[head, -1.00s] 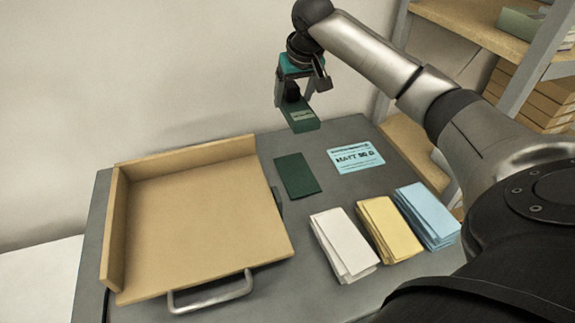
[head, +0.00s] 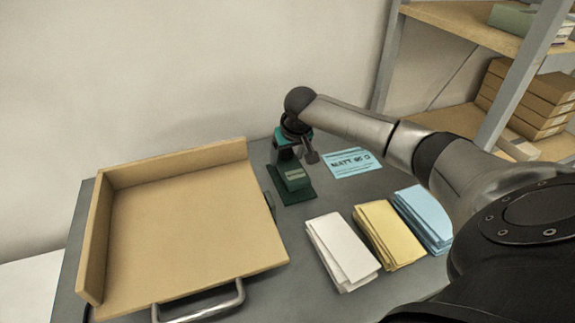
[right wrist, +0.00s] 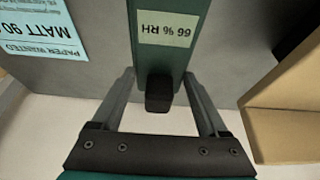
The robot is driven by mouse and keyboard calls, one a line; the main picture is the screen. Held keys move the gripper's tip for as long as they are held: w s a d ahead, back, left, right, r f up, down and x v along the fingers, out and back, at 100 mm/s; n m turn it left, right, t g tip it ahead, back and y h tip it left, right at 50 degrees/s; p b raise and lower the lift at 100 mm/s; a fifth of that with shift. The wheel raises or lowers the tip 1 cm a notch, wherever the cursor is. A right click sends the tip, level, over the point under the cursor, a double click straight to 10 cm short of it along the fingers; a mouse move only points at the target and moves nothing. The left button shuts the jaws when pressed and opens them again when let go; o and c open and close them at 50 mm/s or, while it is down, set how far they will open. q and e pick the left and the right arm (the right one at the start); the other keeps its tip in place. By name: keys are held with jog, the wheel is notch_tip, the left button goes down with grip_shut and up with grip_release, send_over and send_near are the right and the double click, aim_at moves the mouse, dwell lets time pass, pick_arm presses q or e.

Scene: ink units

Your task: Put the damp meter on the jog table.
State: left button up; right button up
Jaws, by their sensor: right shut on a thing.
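The damp meter (head: 295,176) is a dark green block with a pale label, and its label reads "66 % RH" in the right wrist view (right wrist: 168,27). My right gripper (head: 289,160) is shut on it, with the fingers (right wrist: 159,82) either side of its black end. My left gripper is not in view.
A light blue "MATT 90" card (head: 350,163) lies right of the meter. White (head: 342,250), yellow (head: 389,235) and blue (head: 424,217) paper stacks stand in front. A shelf with boxes (head: 530,95) is at the right, with a wall behind.

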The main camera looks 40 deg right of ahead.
notch_tip(320, 180, down, 2)
jog(key=shift+f, duration=0.2)
jog(key=o, duration=1.5)
jog(key=shift+f, duration=0.15)
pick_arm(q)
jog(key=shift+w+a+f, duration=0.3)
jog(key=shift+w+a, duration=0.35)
